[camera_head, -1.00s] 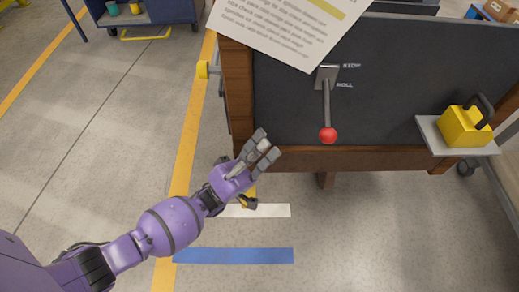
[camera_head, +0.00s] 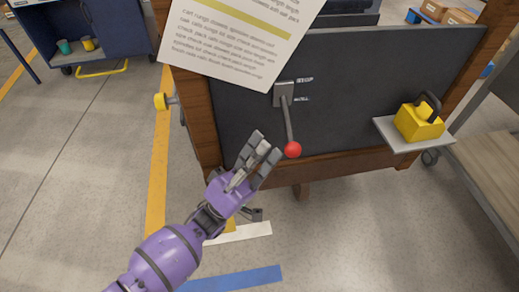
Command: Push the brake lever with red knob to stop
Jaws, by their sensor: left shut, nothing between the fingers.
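The brake lever (camera_head: 288,122) hangs down from a grey bracket on a dark panel. Its red knob (camera_head: 292,150) is at the lower end, near the panel's wooden bottom rail. Two small white labels sit right of the bracket, one above the other; the upper reads STOP in the earlier frame, the lower ROLL. The lever points down, past the lower label. My left gripper (camera_head: 263,148) is just left of the red knob, with a small gap in the picture. Its fingers point up and are shut on nothing. My right gripper is not in view.
A printed sheet (camera_head: 240,42) covers the panel's upper left. A yellow weight with a dark handle (camera_head: 419,122) stands on a grey shelf (camera_head: 388,134) at right. A blue cart (camera_head: 120,30) is at upper left. A wooden bench (camera_head: 480,160) is at far right.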

